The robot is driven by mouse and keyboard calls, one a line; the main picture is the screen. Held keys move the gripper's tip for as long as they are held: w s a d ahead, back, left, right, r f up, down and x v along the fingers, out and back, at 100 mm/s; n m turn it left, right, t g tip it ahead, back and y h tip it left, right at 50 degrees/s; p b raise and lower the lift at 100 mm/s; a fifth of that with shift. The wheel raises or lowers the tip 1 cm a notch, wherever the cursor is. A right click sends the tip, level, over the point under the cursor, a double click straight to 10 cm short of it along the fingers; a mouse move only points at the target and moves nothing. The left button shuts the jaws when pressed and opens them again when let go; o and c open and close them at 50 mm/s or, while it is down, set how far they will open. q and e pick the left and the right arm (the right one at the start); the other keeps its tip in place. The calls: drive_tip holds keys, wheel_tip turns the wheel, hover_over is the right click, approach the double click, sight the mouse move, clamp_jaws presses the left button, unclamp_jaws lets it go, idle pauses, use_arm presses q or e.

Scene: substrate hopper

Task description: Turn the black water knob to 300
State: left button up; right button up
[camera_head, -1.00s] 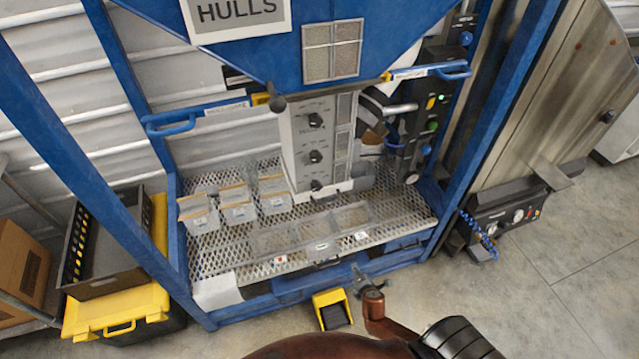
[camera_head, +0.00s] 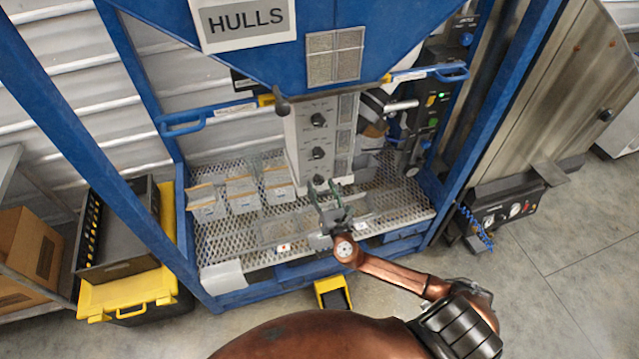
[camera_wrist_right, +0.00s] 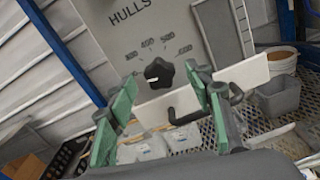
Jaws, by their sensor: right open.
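The grey control panel (camera_head: 308,140) under the hopper carries a column of black knobs. The upper knob (camera_head: 318,119), middle knob (camera_head: 318,153) and lowest knob (camera_head: 318,180) show in the head view; their labels are too small to read there. My right gripper (camera_head: 325,188) is open and empty in front of the panel's lower end. In the right wrist view a black lobed knob (camera_wrist_right: 159,74) with a white mark appears between the two green fingers, apart from them. Numbers arc above it, blurred, and HULLS is written higher up. My left gripper is not in view.
Several bins of material (camera_head: 241,193) stand on the mesh shelf (camera_head: 225,240) left of the panel. Blue frame posts (camera_head: 505,95) flank the station. A yellow pedal (camera_head: 333,293) is on the floor. A switch box (camera_head: 425,115) hangs right of the panel.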

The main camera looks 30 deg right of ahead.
drive_tip(key=shift+x, duration=1)
drive_tip(key=shift+c, duration=0.2)
drive_tip(key=c, duration=1.1)
